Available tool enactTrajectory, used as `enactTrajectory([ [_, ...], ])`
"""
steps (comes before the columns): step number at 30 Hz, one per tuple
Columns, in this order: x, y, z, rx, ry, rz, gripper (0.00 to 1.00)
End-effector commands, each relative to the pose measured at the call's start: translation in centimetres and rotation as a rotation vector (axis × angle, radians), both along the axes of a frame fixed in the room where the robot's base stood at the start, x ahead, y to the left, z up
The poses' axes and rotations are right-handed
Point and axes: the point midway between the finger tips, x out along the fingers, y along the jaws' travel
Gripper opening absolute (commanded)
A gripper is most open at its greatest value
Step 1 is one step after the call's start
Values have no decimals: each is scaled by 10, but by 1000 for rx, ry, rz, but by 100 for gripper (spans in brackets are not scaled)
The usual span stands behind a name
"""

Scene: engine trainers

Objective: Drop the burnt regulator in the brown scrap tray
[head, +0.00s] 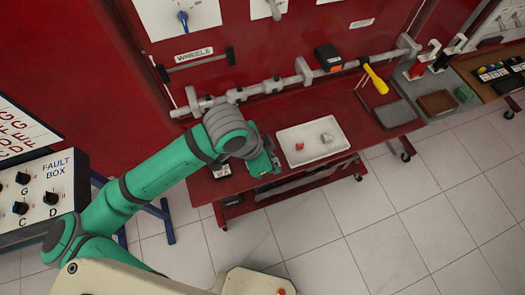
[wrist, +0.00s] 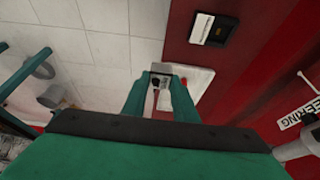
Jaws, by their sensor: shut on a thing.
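My gripper (wrist: 161,78) is shut on a small grey part with a black patch, which looks like the burnt regulator (wrist: 161,69). The part sits between the two green fingertips in the wrist view. In the head view my gripper (head: 263,166) is over the red bench, left of the white tray, and the held part cannot be made out there. The brown scrap tray (head: 437,103) is at the right, beyond the bench's grey tray, and looks empty. It is well away from my gripper.
The white tray (head: 312,141) holds a red part (head: 299,146) and a pale metallic part (head: 326,138). A grey tray (head: 395,114) lies left of the brown one. A yellow-handled tool (head: 375,80) and a grey shaft (head: 270,86) are along the back. Tiled floor in front is clear.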

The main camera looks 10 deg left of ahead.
Motion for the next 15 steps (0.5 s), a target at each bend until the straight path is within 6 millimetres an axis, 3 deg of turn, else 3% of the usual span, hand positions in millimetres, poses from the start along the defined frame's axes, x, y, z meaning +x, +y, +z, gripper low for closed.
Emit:
enactTrajectory([
  [15,-7,-8,23,-1,-1,0,3],
])
